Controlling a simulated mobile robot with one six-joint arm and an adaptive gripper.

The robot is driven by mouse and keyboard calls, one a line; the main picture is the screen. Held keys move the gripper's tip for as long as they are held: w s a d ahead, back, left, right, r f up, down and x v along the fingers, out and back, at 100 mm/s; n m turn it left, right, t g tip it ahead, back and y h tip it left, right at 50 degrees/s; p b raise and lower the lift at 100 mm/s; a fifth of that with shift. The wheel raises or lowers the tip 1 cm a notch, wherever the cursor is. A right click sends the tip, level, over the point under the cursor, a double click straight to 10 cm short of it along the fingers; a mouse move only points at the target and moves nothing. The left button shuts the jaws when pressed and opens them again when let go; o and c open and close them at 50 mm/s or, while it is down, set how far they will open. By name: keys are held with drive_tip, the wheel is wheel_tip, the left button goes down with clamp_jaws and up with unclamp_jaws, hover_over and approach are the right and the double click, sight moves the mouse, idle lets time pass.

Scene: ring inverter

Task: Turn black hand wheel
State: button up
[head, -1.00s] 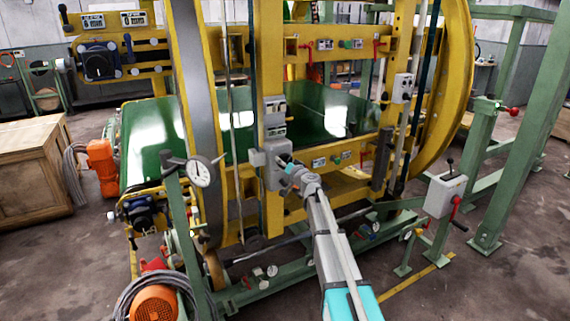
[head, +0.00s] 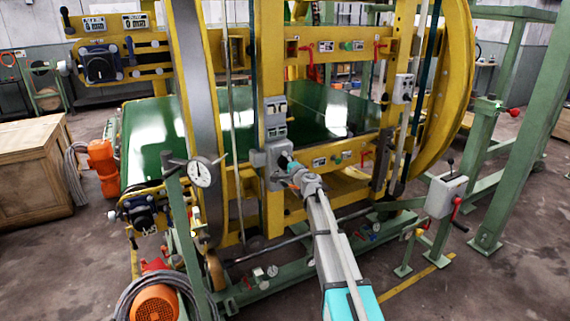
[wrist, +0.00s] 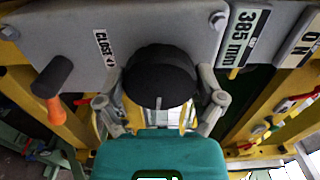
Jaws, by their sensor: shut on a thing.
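The black hand wheel (wrist: 160,76) is a round dark knob on a grey panel (wrist: 78,38), which carries a "CLOSE" label beside the wheel in the wrist view. My gripper (wrist: 161,106) has one finger on each side of the wheel and is shut on it. In the head view my gripper (head: 293,172) is at the grey box (head: 267,158) on the yellow upright. Only a small dark part of the wheel (head: 284,159) shows there.
A black handle (wrist: 52,76) with an orange tip stands left of the wheel. A "385 mm" plate (wrist: 243,40) is at the upper right. Yellow beams (head: 272,60) surround the box. A round dial gauge (head: 201,173) is at the left.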

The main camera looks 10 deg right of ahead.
drive_tip(key=m, duration=0.7)
drive_tip(key=shift+d+r, duration=0.1)
drive_tip(key=m, duration=1.3)
drive_tip(key=shift+d, duration=0.15)
drive_tip(key=m, duration=0.6)
drive_tip(key=shift+m, duration=0.4)
drive_tip(key=o, duration=0.8)
drive_tip(key=shift+w, duration=0.1)
drive_tip(key=shift+o, duration=0.2)
